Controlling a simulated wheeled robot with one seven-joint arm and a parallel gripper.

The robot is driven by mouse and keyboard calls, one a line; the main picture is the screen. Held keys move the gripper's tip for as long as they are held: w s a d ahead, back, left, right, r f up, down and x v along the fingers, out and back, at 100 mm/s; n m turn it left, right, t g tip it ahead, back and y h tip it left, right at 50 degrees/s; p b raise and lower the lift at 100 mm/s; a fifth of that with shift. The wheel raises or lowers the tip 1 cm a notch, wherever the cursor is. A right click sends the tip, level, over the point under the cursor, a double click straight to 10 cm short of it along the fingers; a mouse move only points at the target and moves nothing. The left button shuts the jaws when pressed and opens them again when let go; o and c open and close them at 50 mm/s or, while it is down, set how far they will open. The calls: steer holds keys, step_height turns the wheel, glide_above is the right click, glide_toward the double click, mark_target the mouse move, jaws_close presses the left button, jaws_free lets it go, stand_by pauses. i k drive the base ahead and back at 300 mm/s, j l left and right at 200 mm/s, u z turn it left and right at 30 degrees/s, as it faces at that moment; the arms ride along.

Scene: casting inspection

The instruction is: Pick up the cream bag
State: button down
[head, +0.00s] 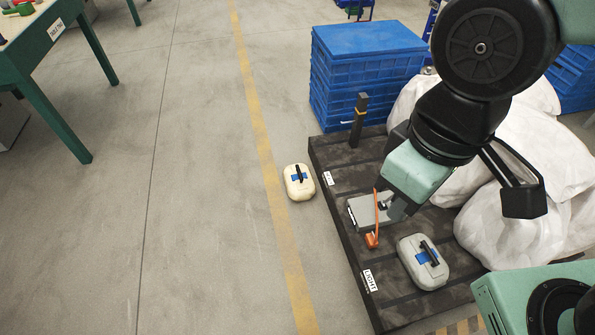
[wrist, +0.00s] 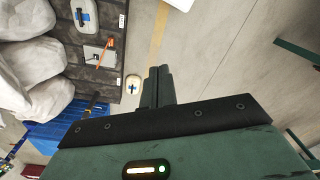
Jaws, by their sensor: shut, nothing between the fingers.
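The cream bag (head: 299,182) stands on the bare floor just left of the dark pallet, between it and the yellow line. It is a rounded cream case with a black handle and a blue patch on top. In the wrist view the cream bag (wrist: 132,86) shows just left of my fingers. My gripper (wrist: 158,72) is shut and empty, and apart from the bag. In the head view my gripper (head: 399,207) hangs over the pallet, to the right of the bag and nearer the camera.
The dark pallet (head: 335,170) holds a grey bag (head: 423,268) with a black handle, a grey box (head: 364,212) with an orange lever, and a black post (head: 360,118). A green table (head: 65,90) is far left. Floor left is clear.

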mark_target(300, 184)
steer(key=i+j, duration=0.1)
steer(key=j, duration=0.65)
steer(key=j+z, duration=0.1)
steer(key=j, duration=0.65)
steer(key=i+j+z, duration=0.1)
steer(key=i+j, duration=0.4)
steer(key=i+j+z, duration=0.1)
steer(key=i+j, duration=0.35)
steer(key=j, duration=0.25)
steer(key=i+j+z, duration=0.1)
steer(key=i+j, duration=0.7)
steer(key=j, duration=0.1)
